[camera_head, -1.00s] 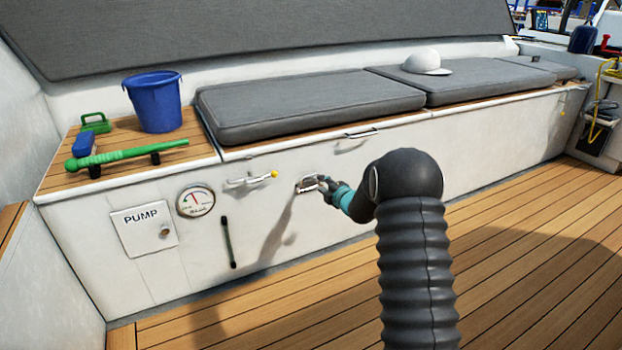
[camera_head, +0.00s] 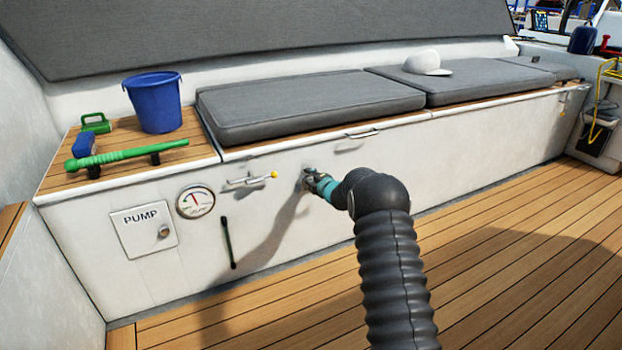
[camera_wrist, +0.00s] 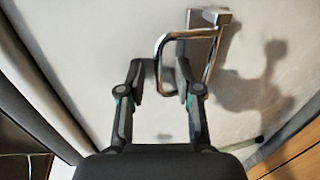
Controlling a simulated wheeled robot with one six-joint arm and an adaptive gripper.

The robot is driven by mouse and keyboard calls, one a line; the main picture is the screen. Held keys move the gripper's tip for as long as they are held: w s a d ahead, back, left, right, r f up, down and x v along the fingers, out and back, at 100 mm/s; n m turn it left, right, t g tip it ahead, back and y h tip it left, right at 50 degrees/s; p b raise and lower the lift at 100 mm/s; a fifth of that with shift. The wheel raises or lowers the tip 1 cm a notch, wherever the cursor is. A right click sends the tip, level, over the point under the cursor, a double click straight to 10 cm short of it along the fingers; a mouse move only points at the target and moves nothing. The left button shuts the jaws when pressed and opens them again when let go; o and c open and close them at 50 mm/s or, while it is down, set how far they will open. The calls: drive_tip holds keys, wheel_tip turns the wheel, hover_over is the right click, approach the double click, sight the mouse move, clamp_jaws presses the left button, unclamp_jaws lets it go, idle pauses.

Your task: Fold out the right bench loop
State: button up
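The metal bench loop (camera_wrist: 158,62) is a shiny squared bar on a small bracket on the white bench front, and in the wrist view it stands out from the panel. My gripper (camera_wrist: 161,72) is open around the loop's near bar, one finger to its left and the other to its right, seemingly inside the loop. Gaps show beside the bar; contact cannot be told. In the head view my gripper (camera_head: 310,180) is at the bench front and hides most of the loop.
Left of my gripper are a yellow-tipped latch (camera_head: 248,181), a gauge (camera_head: 195,202), a PUMP panel (camera_head: 143,230) and a dark vertical handle (camera_head: 227,243). A lid handle (camera_head: 361,134) is above. A blue bucket (camera_head: 155,102) stands on the bench. The wooden deck (camera_head: 500,255) is clear.

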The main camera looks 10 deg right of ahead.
clamp_jaws()
